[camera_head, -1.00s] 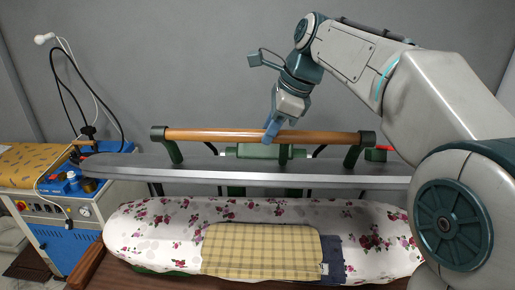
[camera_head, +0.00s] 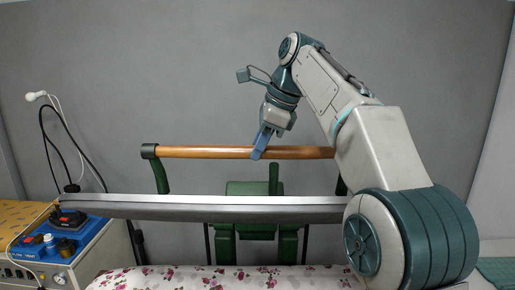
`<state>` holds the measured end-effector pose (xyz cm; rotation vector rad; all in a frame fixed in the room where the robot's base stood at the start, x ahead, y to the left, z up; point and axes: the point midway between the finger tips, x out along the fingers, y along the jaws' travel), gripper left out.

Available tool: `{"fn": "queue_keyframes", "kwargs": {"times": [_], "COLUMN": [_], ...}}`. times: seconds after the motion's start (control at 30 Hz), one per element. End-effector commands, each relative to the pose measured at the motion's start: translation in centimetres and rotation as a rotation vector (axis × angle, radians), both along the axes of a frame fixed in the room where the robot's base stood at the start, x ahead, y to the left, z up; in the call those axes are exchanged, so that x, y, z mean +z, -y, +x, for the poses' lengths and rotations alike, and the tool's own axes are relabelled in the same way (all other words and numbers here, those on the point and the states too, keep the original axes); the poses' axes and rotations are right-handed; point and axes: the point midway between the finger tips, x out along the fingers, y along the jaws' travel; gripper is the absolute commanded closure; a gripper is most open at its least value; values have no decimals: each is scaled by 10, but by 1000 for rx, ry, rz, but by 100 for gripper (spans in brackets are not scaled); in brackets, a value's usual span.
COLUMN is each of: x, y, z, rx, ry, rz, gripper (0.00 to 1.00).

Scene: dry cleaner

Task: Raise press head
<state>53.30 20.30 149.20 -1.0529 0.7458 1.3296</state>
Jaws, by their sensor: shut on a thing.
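The press head (camera_head: 200,208) is a long grey metal plate, seen nearly edge-on, standing apart above the padded board. Its wooden handle bar (camera_head: 205,152) runs along above it on dark green brackets. My gripper (camera_head: 261,147) is shut on the handle bar, near its middle, coming down from above. The bar's right end is hidden behind my arm. The padded board (camera_head: 190,279) with a floral cover lies below, cut off by the bottom edge.
A blue and white machine (camera_head: 75,240) with knobs, a gauge and a cable stands at the left. A green press frame (camera_head: 250,230) is behind the head. A plain grey wall closes the back.

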Motion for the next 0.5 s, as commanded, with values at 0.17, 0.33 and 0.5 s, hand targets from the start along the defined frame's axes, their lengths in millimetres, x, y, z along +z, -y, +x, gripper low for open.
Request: {"fn": "queue_keyframes", "kwargs": {"times": [0.17, 0.33, 0.5], "x": [-8, -8, -7], "y": [2, 1, -1], "z": [5, 5, 3], "rx": [-10, -8, -2], "ry": [-6, -7, -6], "rz": [-11, -11, -9], "gripper": [100, 69, 52]}}
